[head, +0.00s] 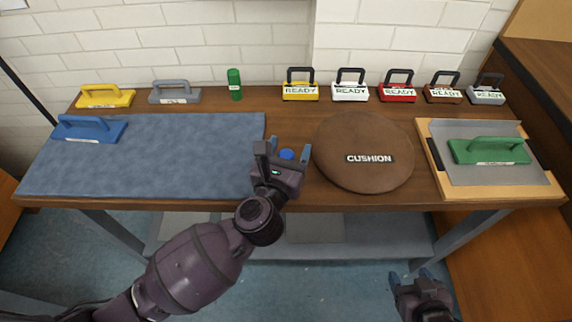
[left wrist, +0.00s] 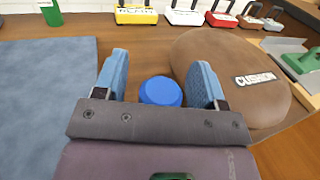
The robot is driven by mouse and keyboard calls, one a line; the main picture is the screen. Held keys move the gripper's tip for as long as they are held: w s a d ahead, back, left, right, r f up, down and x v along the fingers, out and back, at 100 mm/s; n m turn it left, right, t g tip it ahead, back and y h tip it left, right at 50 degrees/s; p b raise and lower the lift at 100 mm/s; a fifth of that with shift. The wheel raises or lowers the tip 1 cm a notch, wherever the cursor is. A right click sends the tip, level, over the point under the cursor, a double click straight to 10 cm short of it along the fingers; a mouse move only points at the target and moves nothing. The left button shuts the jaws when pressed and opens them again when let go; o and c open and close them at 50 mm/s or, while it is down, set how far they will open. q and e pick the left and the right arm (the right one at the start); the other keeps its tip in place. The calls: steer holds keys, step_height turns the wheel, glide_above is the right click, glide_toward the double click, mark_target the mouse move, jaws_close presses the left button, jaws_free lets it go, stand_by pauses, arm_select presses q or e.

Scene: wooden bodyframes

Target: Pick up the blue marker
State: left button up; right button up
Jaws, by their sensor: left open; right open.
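The blue marker (head: 286,154) shows as a round blue top between the fingers of my left gripper (head: 270,148) in the head view. In the left wrist view, the blue marker (left wrist: 160,91) sits between the two blue fingertips of my left gripper (left wrist: 160,80), with a gap on each side. The left gripper is open. The lower part of the marker is hidden behind the gripper body. My right gripper (head: 411,277) is open and empty, low in front of the table at the lower right of the head view.
A brown round cushion (head: 350,131) lies right of the left gripper, and a blue-grey mat (head: 150,155) lies left. A green marker (head: 235,84) stands at the back. Several READY-labelled blocks line the back edge. A green-handled float (head: 490,151) rests at the right.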

arm_select(q)
steer(key=shift+c, duration=0.4)
steer(key=c, duration=0.9)
steer(key=shift+r, duration=0.1)
steer(key=shift+c, duration=0.2)
